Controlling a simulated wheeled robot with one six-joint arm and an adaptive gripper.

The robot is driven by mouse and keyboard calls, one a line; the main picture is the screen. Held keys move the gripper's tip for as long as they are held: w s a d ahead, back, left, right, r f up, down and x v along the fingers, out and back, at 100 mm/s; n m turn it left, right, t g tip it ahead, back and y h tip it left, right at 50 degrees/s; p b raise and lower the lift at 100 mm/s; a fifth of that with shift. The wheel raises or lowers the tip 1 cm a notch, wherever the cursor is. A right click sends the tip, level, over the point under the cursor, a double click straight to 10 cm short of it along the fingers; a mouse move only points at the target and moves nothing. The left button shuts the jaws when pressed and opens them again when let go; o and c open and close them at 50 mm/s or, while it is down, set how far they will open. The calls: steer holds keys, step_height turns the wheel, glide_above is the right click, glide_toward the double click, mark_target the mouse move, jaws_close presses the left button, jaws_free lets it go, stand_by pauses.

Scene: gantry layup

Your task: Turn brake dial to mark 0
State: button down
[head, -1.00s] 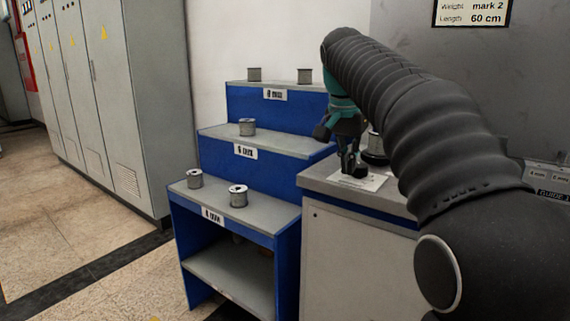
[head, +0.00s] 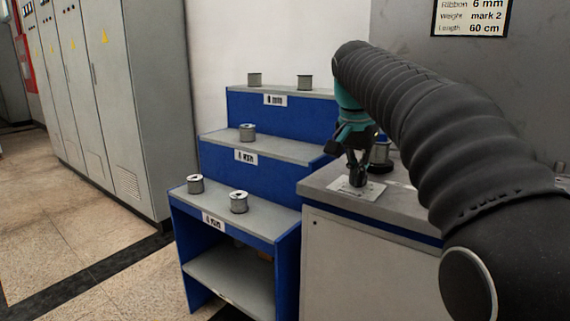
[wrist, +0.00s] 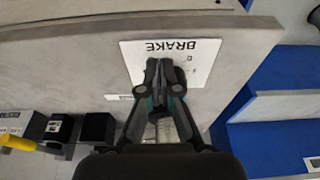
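The white brake plate (head: 372,189) lies on the grey bench top near its left corner. In the wrist view the plate (wrist: 207,50) reads BRAKE upside down, with small marks right of my fingers. My gripper (head: 357,184) points down at the plate. In the wrist view my gripper (wrist: 162,66) has its fingertips close together over the plate's middle. The brake dial does not show; my fingers cover the spot. Whether they hold it or only stand over it cannot be told.
A dark-based spool (head: 380,154) stands on the bench just behind my gripper. Blue stepped shelves (head: 262,185) with several spools stand left of the bench. In the wrist view, black blocks (wrist: 97,128) and a yellow handle (wrist: 18,143) lie lower left.

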steer(key=shift+s+d, duration=0.1)
steer(key=shift+d, duration=0.05)
stand_by(0.5)
steer(key=shift+s, duration=0.25)
steer(key=shift+w+d+p+v, duration=0.15)
steer(key=shift+p+v, duration=0.2)
steer(key=shift+v, duration=0.4)
steer(key=shift+w+d+p+v, duration=0.15)
steer(key=shift+p+v, duration=0.15)
steer(key=shift+v, duration=0.4)
steer(key=shift+w+v, duration=0.15)
steer(key=shift+v, duration=0.65)
steer(key=shift+w+v, duration=0.15)
steer(key=shift+v, duration=0.65)
steer(key=shift+w+a+f+b, duration=0.4)
steer(key=shift+f+b, duration=0.15)
steer(key=shift+f, duration=0.45)
steer(key=shift+w+a+f+b, duration=0.35)
steer(key=shift+f+b, duration=0.15)
steer(key=shift+f, duration=0.5)
steer(key=shift+w+a+f+b, duration=0.4)
steer(key=shift+f+b, duration=0.15)
steer(key=shift+f, duration=0.45)
